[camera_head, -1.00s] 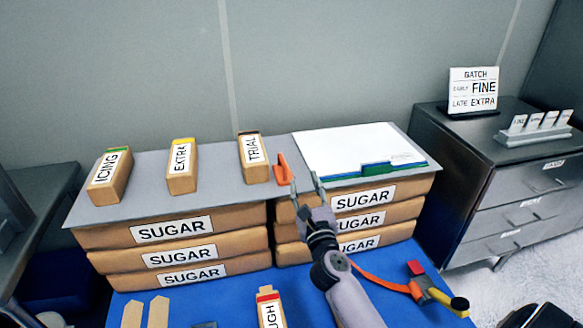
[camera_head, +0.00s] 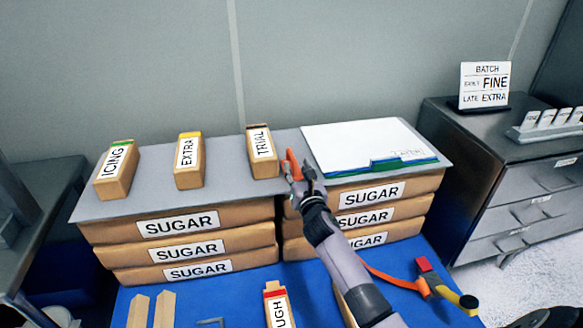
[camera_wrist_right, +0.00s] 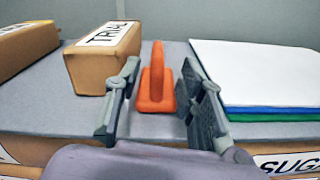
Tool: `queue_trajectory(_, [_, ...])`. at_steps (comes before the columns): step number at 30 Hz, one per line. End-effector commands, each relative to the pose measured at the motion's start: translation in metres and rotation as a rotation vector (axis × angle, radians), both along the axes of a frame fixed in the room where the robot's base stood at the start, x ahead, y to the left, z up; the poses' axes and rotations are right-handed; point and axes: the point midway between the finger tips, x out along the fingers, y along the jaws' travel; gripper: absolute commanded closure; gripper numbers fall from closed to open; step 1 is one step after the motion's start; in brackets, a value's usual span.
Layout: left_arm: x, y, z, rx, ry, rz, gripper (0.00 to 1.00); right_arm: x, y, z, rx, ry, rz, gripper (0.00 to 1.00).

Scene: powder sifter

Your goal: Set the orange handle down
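In the right wrist view the orange handle (camera_wrist_right: 156,82) has a wide base resting on the board. My right gripper (camera_head: 299,170) reaches over the board's front edge and partly hides the handle in the head view. In the right wrist view my right gripper (camera_wrist_right: 160,95) is open, its fingers to either side of the handle, with visible gaps. My left gripper is not in view.
Stacked SUGAR bags (camera_head: 178,224) hold up the board. An orange strap with a red and yellow tool (camera_head: 445,290) lies on the blue surface. A dark cabinet (camera_head: 490,160) stands right.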

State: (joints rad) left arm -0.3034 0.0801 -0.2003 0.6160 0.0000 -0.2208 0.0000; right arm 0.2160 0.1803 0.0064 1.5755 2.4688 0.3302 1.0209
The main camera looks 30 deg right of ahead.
Motion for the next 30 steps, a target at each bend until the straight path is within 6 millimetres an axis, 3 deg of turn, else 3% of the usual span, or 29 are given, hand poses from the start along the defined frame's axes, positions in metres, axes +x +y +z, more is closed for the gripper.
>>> queue_trajectory(5, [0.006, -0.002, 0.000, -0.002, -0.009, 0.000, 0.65, 0.011, -0.002, 0.001, 0.001, 0.000, 0.000, 0.64])
queue_trajectory(15, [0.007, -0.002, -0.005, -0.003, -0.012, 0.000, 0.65, 0.054, -0.011, 0.003, 0.001, -0.001, -0.001, 0.64])
queue_trajectory(24, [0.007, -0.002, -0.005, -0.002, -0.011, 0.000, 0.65, 0.057, -0.012, 0.003, 0.000, 0.000, 0.000, 0.64])
queue_trajectory(30, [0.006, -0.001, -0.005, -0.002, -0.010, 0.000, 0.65, 0.057, -0.011, 0.003, 0.000, 0.000, 0.000, 0.78])
